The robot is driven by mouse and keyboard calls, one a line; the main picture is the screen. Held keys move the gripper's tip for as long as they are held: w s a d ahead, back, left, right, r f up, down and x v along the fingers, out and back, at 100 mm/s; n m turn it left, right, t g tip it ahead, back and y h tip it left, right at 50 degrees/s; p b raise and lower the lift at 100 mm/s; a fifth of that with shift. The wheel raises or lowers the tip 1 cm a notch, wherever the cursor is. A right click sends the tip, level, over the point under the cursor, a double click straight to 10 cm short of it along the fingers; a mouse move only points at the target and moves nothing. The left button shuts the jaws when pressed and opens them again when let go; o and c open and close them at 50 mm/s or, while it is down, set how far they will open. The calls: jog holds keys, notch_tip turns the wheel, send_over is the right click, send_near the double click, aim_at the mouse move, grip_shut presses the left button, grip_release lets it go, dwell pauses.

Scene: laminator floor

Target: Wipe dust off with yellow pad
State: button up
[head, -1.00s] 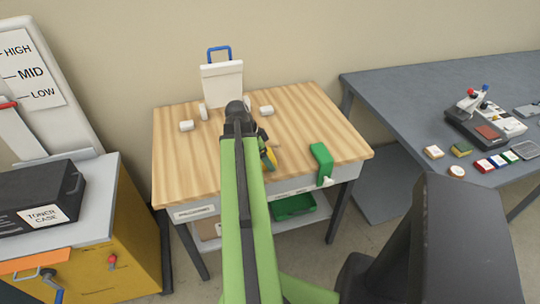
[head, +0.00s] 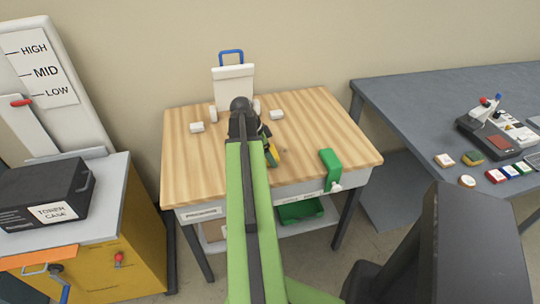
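My arm reaches over a wooden-topped table (head: 200,165). My gripper (head: 265,140) is mostly hidden behind the arm's dark wrist, so its opening does not show. A small yellow and dark piece (head: 272,155) shows just right of the wrist, at the gripper; I cannot tell whether it is a held pad or part of the gripper. A pad with a yellow-brown side and green top (head: 473,158) lies on the grey table at right, well away from my gripper. No dust can be made out on the surfaces.
The grey table (head: 400,105) holds several small items. A toner case (head: 45,190) stands at left.

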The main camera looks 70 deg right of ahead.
aim_at(268, 168)
jog(key=shift+w+d+f, duration=0.1)
jog(key=shift+w+d, duration=1)
jog(key=shift+d, duration=0.2)
jog(key=shift+w+d, duration=1.05)
jog(key=shift+d, duration=0.3)
jog(key=shift+w+d+f, duration=0.1)
jog(key=shift+w+d, duration=1)
jog(key=shift+d, duration=0.2)
jog(key=shift+w+a+r, duration=0.1)
jog(key=shift+w+a, duration=0.85)
jog(key=shift+w, duration=0.15)
jog(key=shift+s+a+r, duration=0.1)
jog(key=shift+s+a, duration=1.15)
jog(key=shift+a, duration=0.1)
jog(key=shift+s+a, duration=1.15)
jog(key=shift+a, duration=0.25)
jog(key=shift+s+a, duration=1.15)
jog(key=shift+a, duration=0.25)
jog(key=shift+s+a, duration=0.1)
jog(key=shift+s+a+f, duration=0.2)
jog(key=shift+s+a, duration=0.9)
jog(key=shift+a, duration=0.3)
jog(key=shift+w+a, duration=0.85)
jog(key=shift+w, duration=0.3)
jog(key=shift+w+d+r, duration=0.1)
jog(key=shift+w+d, duration=0.5)
jog(key=shift+d, duration=0.2)
jog(key=shift+w+d+r, duration=0.1)
jog(key=shift+w+d, duration=0.45)
jog(key=shift+d, duration=0.2)
